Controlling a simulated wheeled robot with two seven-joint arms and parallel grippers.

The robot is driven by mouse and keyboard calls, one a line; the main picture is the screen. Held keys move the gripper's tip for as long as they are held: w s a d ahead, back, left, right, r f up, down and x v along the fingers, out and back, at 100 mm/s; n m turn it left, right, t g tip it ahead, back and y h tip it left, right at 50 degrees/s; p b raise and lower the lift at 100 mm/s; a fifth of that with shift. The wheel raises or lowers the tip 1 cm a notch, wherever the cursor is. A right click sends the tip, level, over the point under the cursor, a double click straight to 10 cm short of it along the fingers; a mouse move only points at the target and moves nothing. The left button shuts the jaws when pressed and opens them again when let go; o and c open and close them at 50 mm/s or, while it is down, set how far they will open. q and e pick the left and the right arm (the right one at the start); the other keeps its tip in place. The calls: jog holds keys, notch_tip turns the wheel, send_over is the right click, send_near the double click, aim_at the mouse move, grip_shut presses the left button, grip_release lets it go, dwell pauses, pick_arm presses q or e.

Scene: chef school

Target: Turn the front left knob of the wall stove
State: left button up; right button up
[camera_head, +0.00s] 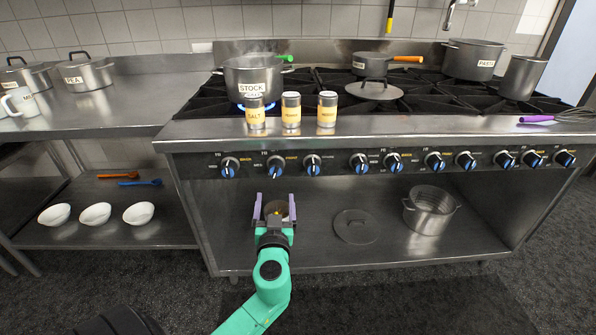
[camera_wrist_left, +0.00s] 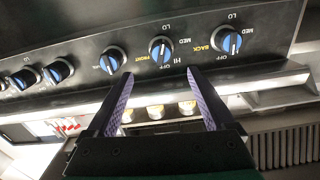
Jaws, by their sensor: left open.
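The wall stove (camera_head: 400,140) has a front panel with a row of blue-faced knobs. The second knob from the left (camera_head: 275,170) has a yellow label beside it; in the left wrist view this knob (camera_wrist_left: 160,48) is next to the word FRONT. The leftmost knob (camera_head: 229,170) is labelled BACK in the wrist view, where it also shows (camera_wrist_left: 229,42). My left gripper (camera_head: 274,203) is open and empty, just below the second knob in the head view. In the wrist view its two purple fingers point toward that knob, apart from it. My right gripper is not in view.
A steaming stock pot (camera_head: 253,80) stands over a blue flame. Several shakers, including the salt shaker (camera_head: 256,112), stand on the stove's front ledge. A lid (camera_head: 354,226) and a steamer pot (camera_head: 430,210) sit on the shelf below. More knobs line the panel to the right.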

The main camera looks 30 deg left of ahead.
aim_at(275, 174)
pick_arm(q)
jog(key=p+x, duration=0.1)
jog(key=x, duration=1.2)
jog(key=shift+a, duration=0.25)
jog(key=shift+c, duration=1.2)
jog(key=c, duration=1.1)
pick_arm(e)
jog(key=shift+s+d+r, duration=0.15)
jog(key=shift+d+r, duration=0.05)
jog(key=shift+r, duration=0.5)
